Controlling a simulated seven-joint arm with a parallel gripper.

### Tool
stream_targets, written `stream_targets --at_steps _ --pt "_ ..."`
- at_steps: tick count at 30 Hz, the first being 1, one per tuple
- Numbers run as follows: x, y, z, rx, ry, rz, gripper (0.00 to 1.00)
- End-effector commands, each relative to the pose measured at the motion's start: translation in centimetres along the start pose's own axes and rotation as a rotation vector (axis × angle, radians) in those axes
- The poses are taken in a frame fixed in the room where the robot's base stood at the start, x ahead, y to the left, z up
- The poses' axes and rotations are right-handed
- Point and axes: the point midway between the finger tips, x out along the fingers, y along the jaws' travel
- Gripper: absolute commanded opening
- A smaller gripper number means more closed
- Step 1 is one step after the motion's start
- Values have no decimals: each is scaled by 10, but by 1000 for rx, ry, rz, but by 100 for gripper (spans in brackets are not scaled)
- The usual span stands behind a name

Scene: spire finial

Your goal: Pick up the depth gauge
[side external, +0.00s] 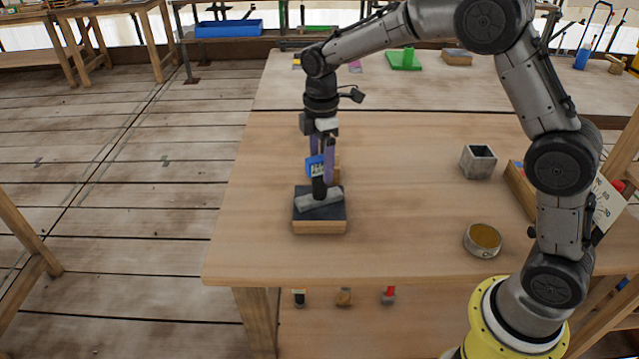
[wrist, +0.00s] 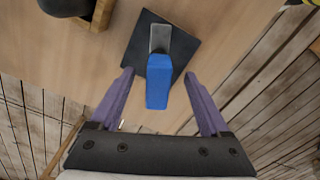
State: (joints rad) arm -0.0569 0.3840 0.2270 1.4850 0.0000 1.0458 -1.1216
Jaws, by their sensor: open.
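The depth gauge (side external: 316,167) appears to stand upright, with a blue head that has a small display, a black lower part and a grey bar-shaped base. The base rests on a block (side external: 320,227) with a dark top and wooden sides. In the wrist view the gauge (wrist: 158,82) shows its blue head and part of the grey base over the dark square top (wrist: 183,48). My gripper (side external: 321,168) points down at the gauge, its purple fingers open. In the wrist view the fingers (wrist: 159,76) lie on either side of the blue head, with visible gaps.
A grey square cup (side external: 478,162) and a round tin (side external: 483,240) stand to the right, near a wooden tray (side external: 521,186). The wooden table (side external: 410,170) is clear between them and the block.

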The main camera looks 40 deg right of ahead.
Motion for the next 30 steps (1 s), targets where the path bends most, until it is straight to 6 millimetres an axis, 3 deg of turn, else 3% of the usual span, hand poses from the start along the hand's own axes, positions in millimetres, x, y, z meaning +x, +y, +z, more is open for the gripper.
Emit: stream_targets --at_steps 12,22,30 --pt "48 2 -2 0 -1 -3 80" --pt "54 2 -3 0 0 0 80" --pt "54 2 -3 0 0 0 33"
